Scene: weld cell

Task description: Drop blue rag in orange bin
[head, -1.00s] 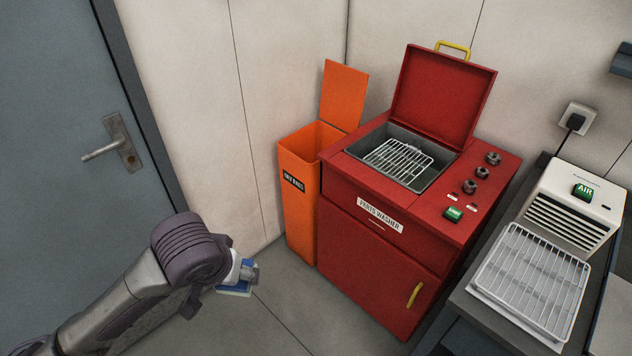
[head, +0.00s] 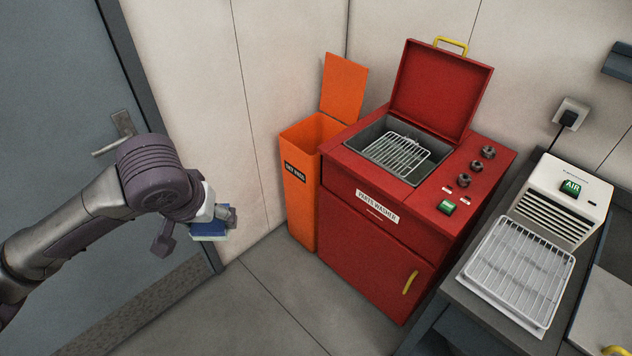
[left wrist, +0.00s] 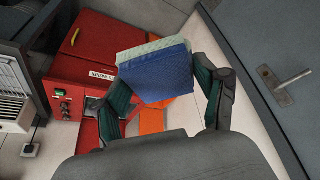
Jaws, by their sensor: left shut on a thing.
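The blue rag (left wrist: 157,74) is folded and held between the fingers of my left gripper (left wrist: 165,95) in the left wrist view; a pale green layer shows along its far edge. In the head view my left gripper (head: 222,217) is shut on the rag (head: 208,229), in the air left of the orange bin (head: 299,195). The bin is tall and narrow, with its lid (head: 344,88) raised and a label on its front. In the left wrist view the bin (left wrist: 152,122) shows partly behind the rag. My right gripper is in neither view.
A red parts washer (head: 365,255) with an open lid and a wire rack (head: 398,154) stands right of the bin. A bench holds a white air unit (head: 562,203) and a wire tray (head: 517,270). A grey door (head: 60,130) is at left. The floor before the bin is clear.

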